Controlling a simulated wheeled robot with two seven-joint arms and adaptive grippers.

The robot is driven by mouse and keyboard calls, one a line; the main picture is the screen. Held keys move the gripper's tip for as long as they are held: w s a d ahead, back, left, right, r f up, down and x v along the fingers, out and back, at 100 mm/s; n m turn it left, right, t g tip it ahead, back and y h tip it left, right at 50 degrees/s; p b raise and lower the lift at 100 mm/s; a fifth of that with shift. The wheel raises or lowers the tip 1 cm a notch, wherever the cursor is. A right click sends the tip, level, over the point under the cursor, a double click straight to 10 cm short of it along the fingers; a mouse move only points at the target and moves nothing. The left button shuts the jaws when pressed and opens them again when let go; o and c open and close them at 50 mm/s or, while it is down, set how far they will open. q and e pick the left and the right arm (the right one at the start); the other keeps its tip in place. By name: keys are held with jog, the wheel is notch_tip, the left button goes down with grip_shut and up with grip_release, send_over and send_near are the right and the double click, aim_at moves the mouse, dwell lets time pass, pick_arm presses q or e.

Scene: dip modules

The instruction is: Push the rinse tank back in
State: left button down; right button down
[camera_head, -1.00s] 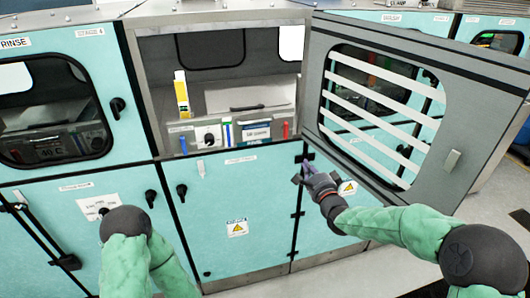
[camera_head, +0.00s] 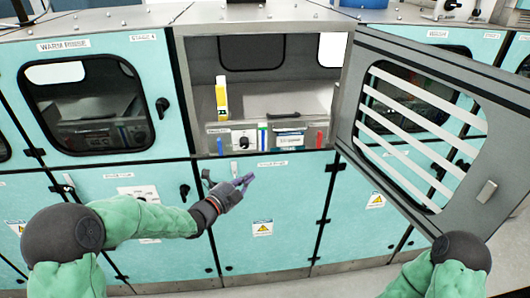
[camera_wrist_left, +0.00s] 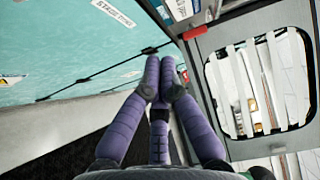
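The rinse tank, which I take to be the grey tank (camera_head: 222,143), sits in the open compartment with its labelled front at the opening. A blue and a red upright part show on its front. How far it stands out is hard to tell. My left gripper (camera_head: 245,183) is in front of the teal lower panel, below the tank and apart from it. Its purple fingers are drawn together and empty; the left wrist view shows the tips (camera_wrist_left: 161,62) side by side. My right gripper is out of view; only part of its arm shows at the bottom right.
The grey compartment door (camera_head: 465,110) with a striped window stands open to the right. A yellow and white object (camera_head: 221,97) stands upright at the tank's left. A closed window labelled warm rinse (camera_head: 88,105) is on the left. Dark latches line the teal panels.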

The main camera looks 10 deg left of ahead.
pick_arm(q)
jog(key=b, duration=0.1)
send_near(272, 147)
jog(key=s+d+x, duration=0.1)
jog(key=x, duration=0.4)
jog(key=shift+w+a+f+m, duration=0.15)
jog(key=shift+w+a+m, duration=0.15)
jog(key=shift+w, duration=0.45)
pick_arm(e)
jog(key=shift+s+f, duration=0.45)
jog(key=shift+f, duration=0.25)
pick_arm(q)
jog(key=shift+w, duration=0.1)
